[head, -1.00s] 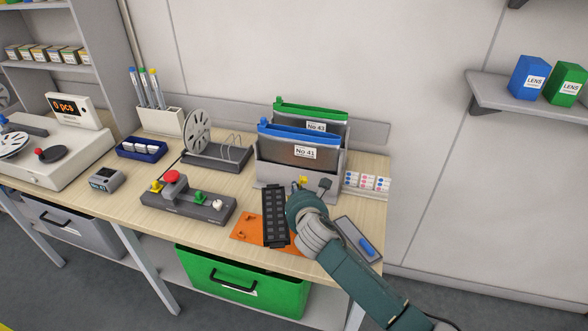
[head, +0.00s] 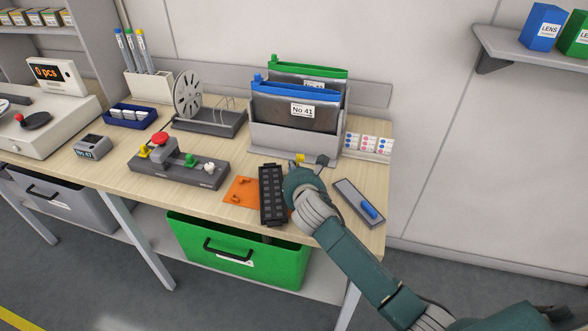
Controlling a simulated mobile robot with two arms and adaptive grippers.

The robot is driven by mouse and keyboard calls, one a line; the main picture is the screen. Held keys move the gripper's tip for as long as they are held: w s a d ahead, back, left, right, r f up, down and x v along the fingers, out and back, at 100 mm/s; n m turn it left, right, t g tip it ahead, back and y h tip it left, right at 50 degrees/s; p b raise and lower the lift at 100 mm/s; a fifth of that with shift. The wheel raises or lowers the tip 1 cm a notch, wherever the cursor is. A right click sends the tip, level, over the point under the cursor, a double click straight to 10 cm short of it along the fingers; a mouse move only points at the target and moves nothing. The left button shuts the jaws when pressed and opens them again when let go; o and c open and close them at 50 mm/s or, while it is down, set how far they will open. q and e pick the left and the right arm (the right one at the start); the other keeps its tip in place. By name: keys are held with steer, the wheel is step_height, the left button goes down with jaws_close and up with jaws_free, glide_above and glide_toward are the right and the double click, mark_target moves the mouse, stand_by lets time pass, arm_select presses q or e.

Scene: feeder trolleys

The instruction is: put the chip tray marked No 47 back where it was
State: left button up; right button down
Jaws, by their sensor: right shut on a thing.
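A black chip tray (head: 271,208) with rows of pockets is over the right part of the orange mat (head: 238,194), near the table's front edge. I cannot read a number on it. My right gripper (head: 298,182) is shut on the tray at its right side. The fingers are mostly hidden by the hand, and I cannot tell whether the tray touches the mat. My left gripper is not in view. A small grey device (head: 91,147) at the left has a tag that seems to read No 47.
A grey holder (head: 287,139) with blue-topped and green-topped pouches stands behind the tray. A button box (head: 180,170) is to the left, and a grey plate with a blue handle (head: 358,204) to the right. A green bin (head: 190,235) is below the tabletop.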

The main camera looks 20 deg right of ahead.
steer(key=shift+f, duration=0.6)
stand_by(0.4)
